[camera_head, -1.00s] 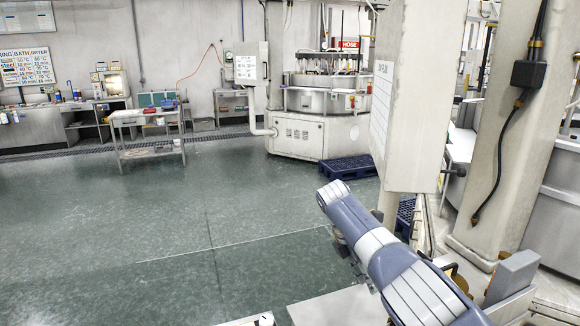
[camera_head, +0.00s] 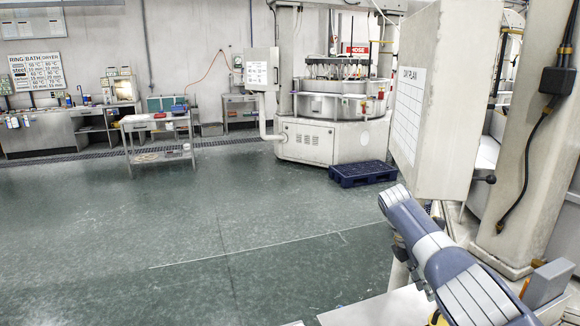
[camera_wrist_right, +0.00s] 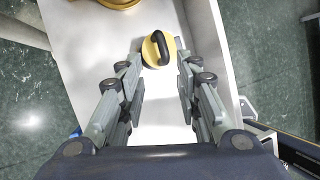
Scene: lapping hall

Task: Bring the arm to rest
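My right arm (camera_head: 440,250), blue-grey with white bands, reaches in from the lower right of the head view, over a pale surface. Its gripper is mostly hidden beneath the arm there. A yellow disc with a black handle (camera_wrist_right: 158,48) lies on a white surface (camera_wrist_right: 100,25) just beyond the fingertips. My left gripper is not in view.
A white panel with a chart (camera_head: 428,110) and a concrete pillar (camera_head: 540,150) stand close beyond my right arm. A dark blue pallet (camera_head: 362,173) lies by the machine (camera_head: 325,142). Open green floor (camera_head: 190,220) fills the left and middle.

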